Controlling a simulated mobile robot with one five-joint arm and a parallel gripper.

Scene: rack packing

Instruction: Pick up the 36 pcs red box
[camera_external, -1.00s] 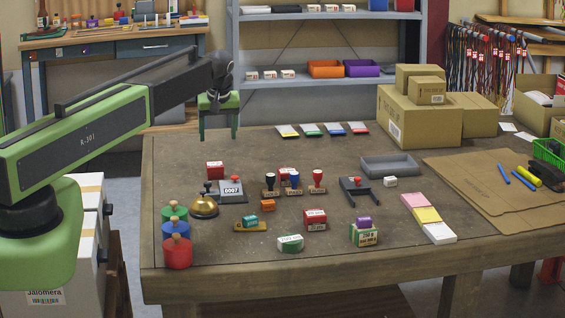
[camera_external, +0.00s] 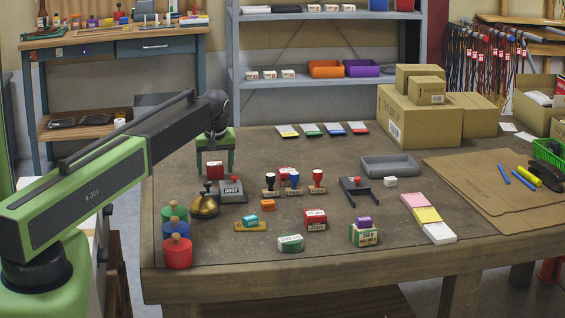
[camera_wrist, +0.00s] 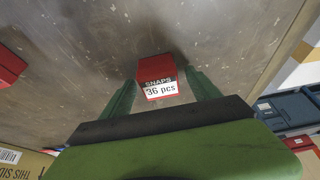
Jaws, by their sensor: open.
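The red box (camera_wrist: 156,77) with a white label reading "SNAPS 36 pcs" lies in the upper middle of the wrist view, ahead of my gripper and between the lines of its two fingers. In the external view a small red box (camera_external: 214,170) stands near the table's left side, directly under my gripper (camera_external: 215,172). My gripper (camera_wrist: 157,92) is open with green fingers, one on each side of the box. Whether the fingers touch the box cannot be told.
A numbered stamp device (camera_external: 232,190) and a brass bell (camera_external: 205,206) stand just in front of the red box. Several stamps are to the right. Another red box (camera_wrist: 8,66) shows at the wrist view's left edge. Bare table (camera_external: 260,150) lies behind.

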